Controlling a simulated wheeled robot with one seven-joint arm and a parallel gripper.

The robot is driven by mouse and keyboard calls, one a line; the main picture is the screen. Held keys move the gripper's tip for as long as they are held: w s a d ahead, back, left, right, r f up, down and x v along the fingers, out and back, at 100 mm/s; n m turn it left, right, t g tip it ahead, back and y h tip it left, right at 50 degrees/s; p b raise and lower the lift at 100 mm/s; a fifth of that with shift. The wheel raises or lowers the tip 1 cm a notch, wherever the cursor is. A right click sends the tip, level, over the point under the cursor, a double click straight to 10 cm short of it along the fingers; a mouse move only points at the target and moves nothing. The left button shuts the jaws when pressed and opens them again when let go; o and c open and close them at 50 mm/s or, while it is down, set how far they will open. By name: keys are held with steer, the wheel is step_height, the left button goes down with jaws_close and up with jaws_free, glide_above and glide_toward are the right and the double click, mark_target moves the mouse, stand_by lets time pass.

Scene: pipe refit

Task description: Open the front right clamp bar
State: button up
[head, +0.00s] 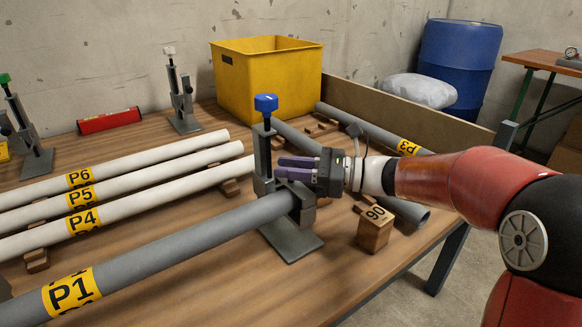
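The clamp with the blue knob (266,103) stands at the front right of the bench. Its bar (263,150) points up, with the knob at the top. Its grey base plate (291,241) is flat on the bench. The grey pipe P1 (180,240) lies with its right end in this clamp. My gripper (284,168) has purple fingers that point left, just right of the bar and above the pipe end. The fingers lie close together in the picture. I cannot tell whether they touch the bar or whether anything is between them.
White pipes P4 (150,205), P5 and P6 lie to the left. A wooden block marked 90 (375,228) stands below my gripper. A yellow crate (262,85) and pipe P3 (365,125) are behind. Clamps with white (169,51) and green (4,78) knobs stand farther back.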

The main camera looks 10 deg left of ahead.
jaws_close()
